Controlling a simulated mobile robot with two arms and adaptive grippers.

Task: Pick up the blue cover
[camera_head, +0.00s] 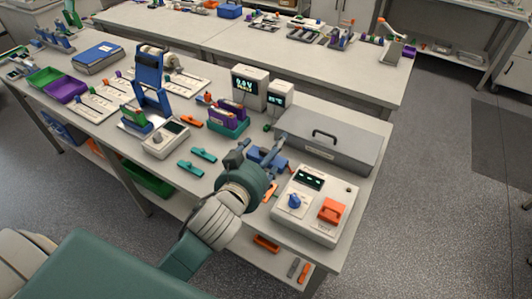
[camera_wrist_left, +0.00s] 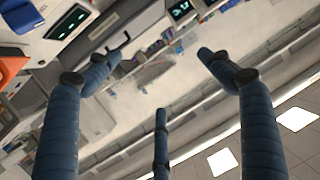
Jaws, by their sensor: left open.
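My right gripper is not in view.
A white device (camera_head: 315,205) with a blue knob and orange cover stands right of my gripper. A grey case (camera_head: 325,140) lies behind. Teal clips (camera_head: 197,160), a purple-and-green holder (camera_head: 228,118) and a tall blue stand (camera_head: 150,80) are left. Small displays (camera_head: 250,88) stand behind.

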